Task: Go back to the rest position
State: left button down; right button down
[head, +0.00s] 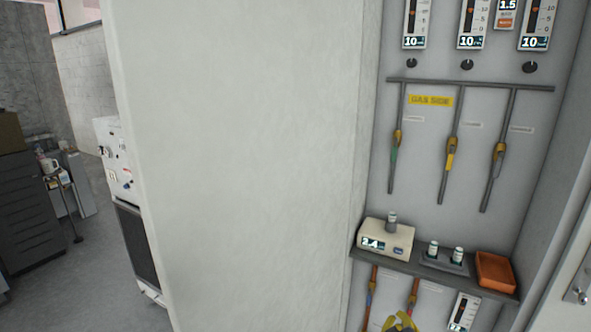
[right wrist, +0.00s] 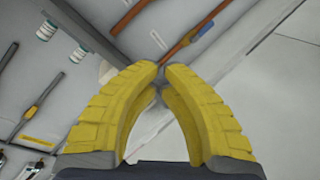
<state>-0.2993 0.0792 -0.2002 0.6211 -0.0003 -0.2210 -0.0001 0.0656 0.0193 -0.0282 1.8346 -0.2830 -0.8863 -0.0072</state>
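My right gripper (head: 400,318) shows at the bottom edge of the head view, in front of the lower part of the grey panel. In the right wrist view its two yellow fingers (right wrist: 161,68) arch together and their tips nearly meet, with nothing clearly held between them. The fingers hide part of the panel behind them. My left gripper is not in view.
A shelf (head: 405,266) on the panel holds a white device reading 2.4 (head: 384,237), small vials (head: 458,256) and an orange tray (head: 496,271). Valved pipes (head: 452,150) hang above. A pale wall (head: 240,160) fills the middle; open floor (head: 95,255) lies left.

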jog(key=s+f+n+g, duration=0.1)
jog(key=s+f+g, duration=0.15)
jog(key=s, duration=1.55)
jog(key=s+f+n+g, duration=0.15)
jog(key=s+g, duration=0.25)
jog(key=s, duration=1.4)
jog(key=s+a+f+g+y, duration=0.1)
jog(key=a+f+y, duration=0.15)
jog(key=f, duration=1.25)
jog(key=s+a+f+g+y, duration=0.1)
jog(key=a+f, duration=0.2)
jog(key=f, duration=1.3)
jog(key=s+f+m+g+y, duration=0.1)
jog(key=s+f+m+g, duration=0.2)
jog(key=s+f, duration=1.8)
jog(key=shift+s+d+m, duration=0.15)
jog(key=shift+s+m, duration=0.2)
jog(key=shift+s, duration=0.1)
